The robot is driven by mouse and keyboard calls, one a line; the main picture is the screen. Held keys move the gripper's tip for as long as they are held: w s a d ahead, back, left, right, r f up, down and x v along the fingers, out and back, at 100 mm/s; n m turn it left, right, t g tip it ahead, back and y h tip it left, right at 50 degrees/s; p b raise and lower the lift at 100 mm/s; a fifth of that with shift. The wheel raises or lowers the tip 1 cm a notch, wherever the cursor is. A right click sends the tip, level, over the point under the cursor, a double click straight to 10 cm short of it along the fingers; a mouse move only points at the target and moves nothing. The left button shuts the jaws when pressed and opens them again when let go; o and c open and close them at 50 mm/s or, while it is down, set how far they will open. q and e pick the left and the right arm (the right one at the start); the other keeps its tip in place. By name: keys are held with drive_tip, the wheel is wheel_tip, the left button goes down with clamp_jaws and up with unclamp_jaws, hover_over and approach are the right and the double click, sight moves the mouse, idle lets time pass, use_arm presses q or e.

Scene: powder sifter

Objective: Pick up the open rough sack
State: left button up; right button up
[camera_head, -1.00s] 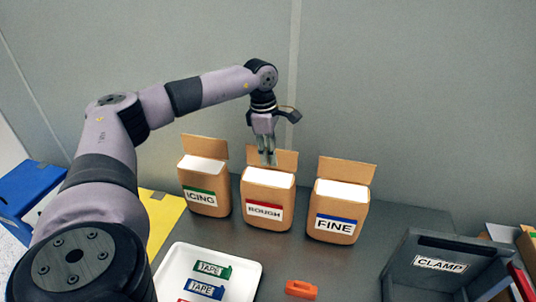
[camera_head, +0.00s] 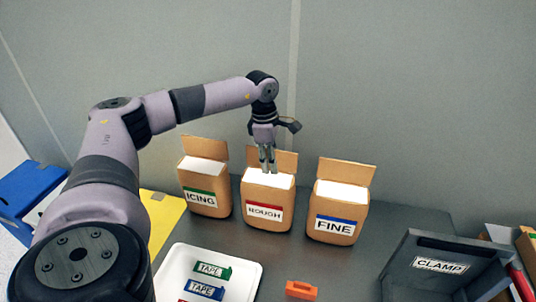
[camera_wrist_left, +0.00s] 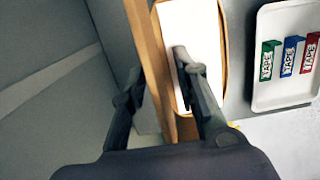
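The rough sack (camera_head: 266,203) is a brown paper sack with a red-topped ROUGH label. It stands upright and open in the middle of a row of three, white powder at its mouth and its back flap raised. It also shows in the left wrist view (camera_wrist_left: 224,60). My left gripper (camera_head: 268,171) points down over the back of its mouth. In the left wrist view its fingers (camera_wrist_left: 153,72) are apart, one on each side of the raised flap. Contact with the flap cannot be told. My right gripper is out of view.
The icing sack (camera_head: 204,185) stands close on the left and the fine sack (camera_head: 337,205) on the right. A white tray (camera_head: 253,268) with tape pieces and an orange clamp (camera_head: 301,290) lie in front. A dark CLAMP bin (camera_head: 445,262) is at right.

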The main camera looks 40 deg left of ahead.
use_arm(q)
drive_tip(key=shift+c, duration=0.5)
clamp_jaws()
idle(0.5)
drive_tip(key=shift+w+r, duration=0.15)
